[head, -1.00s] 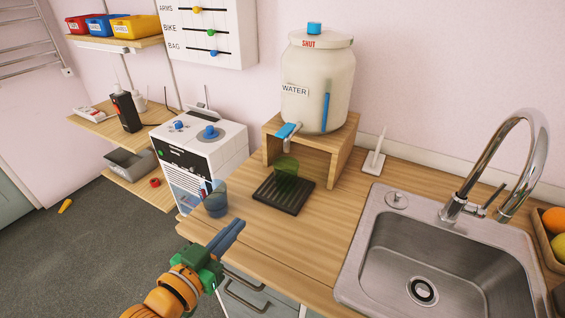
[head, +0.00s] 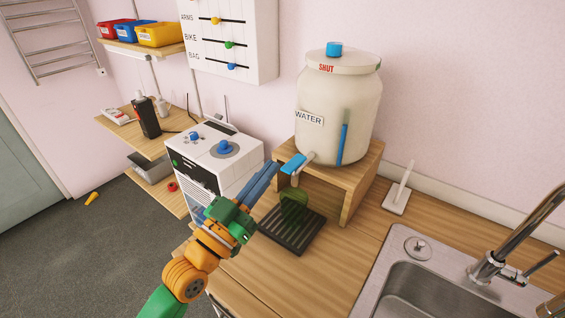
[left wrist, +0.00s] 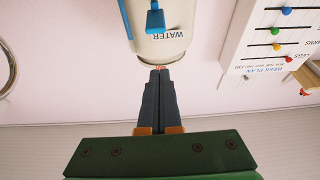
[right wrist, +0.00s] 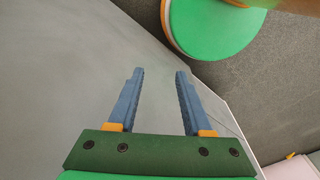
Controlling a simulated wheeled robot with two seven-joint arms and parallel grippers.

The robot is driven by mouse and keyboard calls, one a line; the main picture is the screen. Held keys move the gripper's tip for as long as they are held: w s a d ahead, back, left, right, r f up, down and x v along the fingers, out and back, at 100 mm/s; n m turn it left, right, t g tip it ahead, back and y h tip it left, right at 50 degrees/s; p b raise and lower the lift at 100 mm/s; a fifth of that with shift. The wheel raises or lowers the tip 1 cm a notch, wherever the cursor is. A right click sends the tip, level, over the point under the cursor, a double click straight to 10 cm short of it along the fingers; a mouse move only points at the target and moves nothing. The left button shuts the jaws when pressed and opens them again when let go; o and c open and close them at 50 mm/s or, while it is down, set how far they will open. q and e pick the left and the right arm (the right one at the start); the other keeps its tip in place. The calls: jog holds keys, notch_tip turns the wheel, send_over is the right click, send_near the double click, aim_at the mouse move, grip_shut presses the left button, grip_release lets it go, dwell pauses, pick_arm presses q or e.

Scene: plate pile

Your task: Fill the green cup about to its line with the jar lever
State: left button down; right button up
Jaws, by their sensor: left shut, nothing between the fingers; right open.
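The cream water jar (head: 330,110) stands on a wooden stand (head: 352,190), its lid marked SHUT. Its blue lever (head: 293,163) sits on the tap at the jar's lower front; the lever also shows in the left wrist view (left wrist: 155,19). The green cup (head: 293,206) stands on the dark drip tray (head: 285,238) under the tap. Its line and its fill cannot be made out. My left gripper (head: 272,168) is shut and empty, its tips left of the lever and apparently apart from it. My right gripper (right wrist: 158,72) is open and empty, away from the jar.
A white machine (head: 218,150) with blue knobs stands left of the jar. The counter between tray and sink is clear. The blue cup seen earlier is not distinguishable behind my left arm.

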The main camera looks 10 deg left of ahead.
aim_at(288, 171)
pick_arm(q)
jog(key=w, duration=0.1)
jog(key=w+d+f, duration=0.1)
jog(key=w+f, duration=0.1)
jog(key=w, duration=0.1)
jog(key=shift+w+d+f+p, duration=0.1)
jog(key=shift+d+p, duration=0.25)
jog(key=shift+d, duration=0.05)
pick_arm(e)
jog(key=shift+d+r, duration=0.15)
jog(key=shift+r, duration=0.6)
pick_arm(q)
jog(key=f+t+h+b, duration=0.1)
jog(key=f+t+b, duration=0.2)
jog(key=b, duration=0.9)
jog(key=shift+s+f, duration=0.2)
jog(key=shift+r, duration=0.45)
pick_arm(e)
notch_tip(288, 171, down, 12)
jog(key=shift+r, duration=0.2)
